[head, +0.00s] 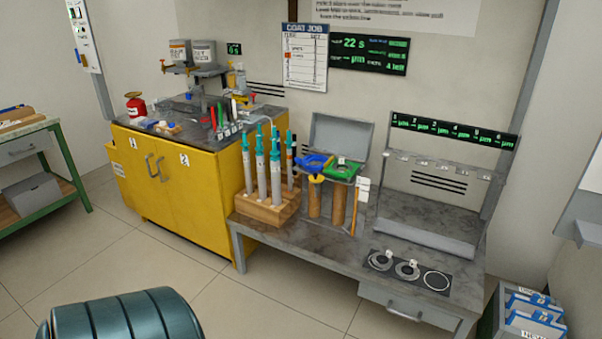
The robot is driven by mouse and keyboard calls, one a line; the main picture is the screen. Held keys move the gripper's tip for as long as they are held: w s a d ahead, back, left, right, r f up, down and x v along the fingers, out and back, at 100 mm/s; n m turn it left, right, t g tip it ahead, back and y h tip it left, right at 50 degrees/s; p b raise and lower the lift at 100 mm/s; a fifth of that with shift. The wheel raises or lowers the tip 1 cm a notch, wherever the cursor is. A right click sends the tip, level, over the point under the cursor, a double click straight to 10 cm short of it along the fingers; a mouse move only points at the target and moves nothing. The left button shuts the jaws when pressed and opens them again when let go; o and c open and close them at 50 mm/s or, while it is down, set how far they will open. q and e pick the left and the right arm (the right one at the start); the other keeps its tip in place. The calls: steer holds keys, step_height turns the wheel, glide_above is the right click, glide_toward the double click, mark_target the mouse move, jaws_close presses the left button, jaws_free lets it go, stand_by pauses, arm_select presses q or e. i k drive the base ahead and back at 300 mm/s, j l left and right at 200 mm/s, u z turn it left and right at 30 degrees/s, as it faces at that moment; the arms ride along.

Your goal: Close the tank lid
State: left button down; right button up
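A flat grey panel (342,135), which looks like a raised lid, stands upright at the back of the lower bench, against the wall side. In front of it are two brown cylinders (337,207), with a blue funnel-like piece (314,163) and a green piece (345,170) at their tops. I cannot tell whether the panel is hinged to a tank; its lower edge is partly hidden by these pieces. Neither of my grippers is in view.
A wooden block (268,212) with several tall syringe-like tubes stands left of the cylinders. A grey rack (425,240) with a display stands to the right. A yellow cabinet (200,185) is at left. A teal ribbed object (125,318) is at the bottom; floor (290,295) beside it is clear.

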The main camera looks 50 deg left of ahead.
mark_target(341, 135)
steer(key=u, duration=1.45)
steer(key=i+u, duration=0.2)
steer(key=i, duration=0.55)
steer(key=i+u, duration=0.15)
steer(key=i, duration=0.65)
steer(key=i+l+u, duration=0.2)
steer(key=i, duration=0.55)
